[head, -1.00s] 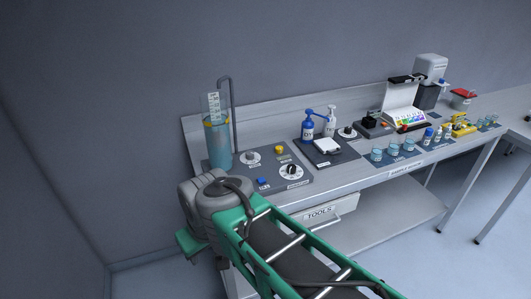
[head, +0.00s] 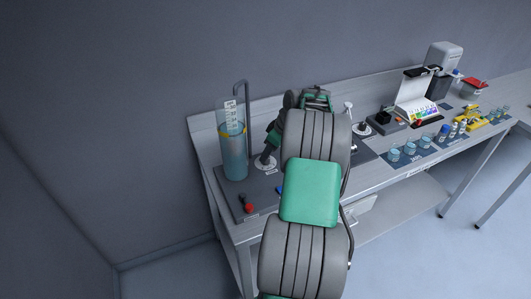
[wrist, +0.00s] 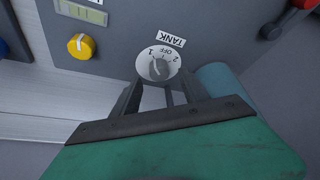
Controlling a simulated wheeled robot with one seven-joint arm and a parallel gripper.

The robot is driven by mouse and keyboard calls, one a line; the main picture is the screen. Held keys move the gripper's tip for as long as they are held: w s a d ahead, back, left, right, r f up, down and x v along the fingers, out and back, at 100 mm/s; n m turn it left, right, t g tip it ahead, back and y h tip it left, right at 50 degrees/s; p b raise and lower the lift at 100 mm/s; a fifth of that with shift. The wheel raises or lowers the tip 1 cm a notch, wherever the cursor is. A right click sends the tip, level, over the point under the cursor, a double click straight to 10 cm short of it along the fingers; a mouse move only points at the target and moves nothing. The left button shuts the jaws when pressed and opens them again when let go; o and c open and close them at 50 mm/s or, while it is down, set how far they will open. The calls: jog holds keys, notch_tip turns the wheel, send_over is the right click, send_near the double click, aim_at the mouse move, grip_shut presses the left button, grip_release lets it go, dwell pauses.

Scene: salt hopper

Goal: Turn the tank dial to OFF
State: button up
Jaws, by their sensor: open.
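The tank dial (wrist: 159,68) shows in the wrist view as a round white plate with a grey knob, marked 1, OFF and 2 beside a TANK label (wrist: 170,39). I cannot tell clearly which mark the knob points to. My gripper (wrist: 158,92) is open and empty, its two dark fingers reaching toward the dial from the near side, with the knob lying between their line of reach. In the head view the dial (head: 264,163) sits right of the water tank (head: 235,158), and my gripper is just above it, partly hidden by my arm.
A yellow knob (wrist: 81,45) and a small display (wrist: 82,12) are left of the dial in the wrist view. A red-handled lever (head: 248,207) is at the panel's front left. Cups (head: 410,148) and a colour chart (head: 420,108) stand farther right. My arm hides the bench's middle.

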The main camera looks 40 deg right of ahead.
jog(key=shift+x, duration=1.5)
jog(key=shift+c, duration=0.4)
jog(key=shift+r, duration=0.1)
grip_shut()
